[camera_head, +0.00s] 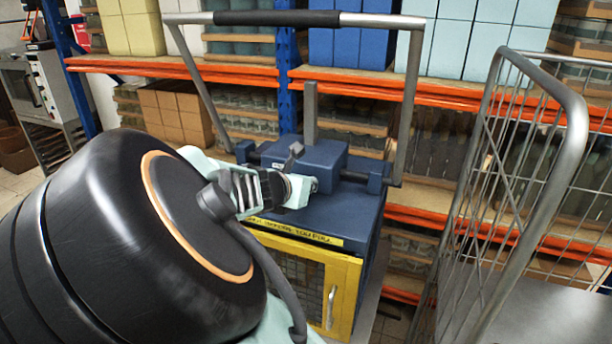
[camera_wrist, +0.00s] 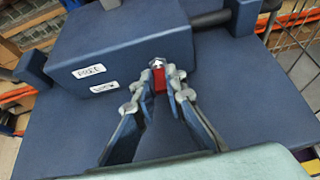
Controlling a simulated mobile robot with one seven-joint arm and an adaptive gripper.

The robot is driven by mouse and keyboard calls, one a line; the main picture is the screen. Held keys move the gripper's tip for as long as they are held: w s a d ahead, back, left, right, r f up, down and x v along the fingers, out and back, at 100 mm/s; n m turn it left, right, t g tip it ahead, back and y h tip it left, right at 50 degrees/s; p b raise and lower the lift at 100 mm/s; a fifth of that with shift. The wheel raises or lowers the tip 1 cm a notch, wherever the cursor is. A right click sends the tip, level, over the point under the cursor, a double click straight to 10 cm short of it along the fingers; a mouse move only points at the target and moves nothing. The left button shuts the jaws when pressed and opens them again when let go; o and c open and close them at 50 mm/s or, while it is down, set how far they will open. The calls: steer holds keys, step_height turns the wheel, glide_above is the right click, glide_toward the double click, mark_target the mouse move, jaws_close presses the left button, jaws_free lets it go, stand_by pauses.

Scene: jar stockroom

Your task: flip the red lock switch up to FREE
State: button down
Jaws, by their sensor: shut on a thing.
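The red lock switch (camera_wrist: 159,79) sits on the front face of a dark blue box (camera_wrist: 120,50) in the wrist view, with a bright metal piece at its upper end. The red part lies below that piece. My gripper (camera_wrist: 158,89) has its fingertips on either side of the red switch, shut on it. Two white labels are left of it: the upper one (camera_wrist: 89,71) seems to read FREE, the lower one (camera_wrist: 104,87) seems to read LOCK. In the head view my gripper (camera_head: 307,186) reaches the blue box (camera_head: 305,155); the switch is hidden there.
The box stands on a blue-topped cabinet with a yellow door (camera_head: 335,285). A grey frame with a black-gripped bar (camera_head: 278,18) rises around the box. A wire roll cage (camera_head: 530,190) stands close on the right. Orange-beamed shelves (camera_head: 450,95) with boxes fill the back.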

steer(key=shift+w+d+r+g+y, duration=0.1)
steer(key=shift+w+r+g+y, duration=0.2)
steer(key=shift+g, duration=0.5)
steer(key=shift+w+d+r+g+y, duration=0.1)
steer(key=shift+r+g+y, duration=0.3)
steer(key=shift+g, duration=0.7)
steer(key=c, duration=2)
jaws_free()
steer(key=shift+o, duration=0.2)
steer(key=v, duration=1.2)
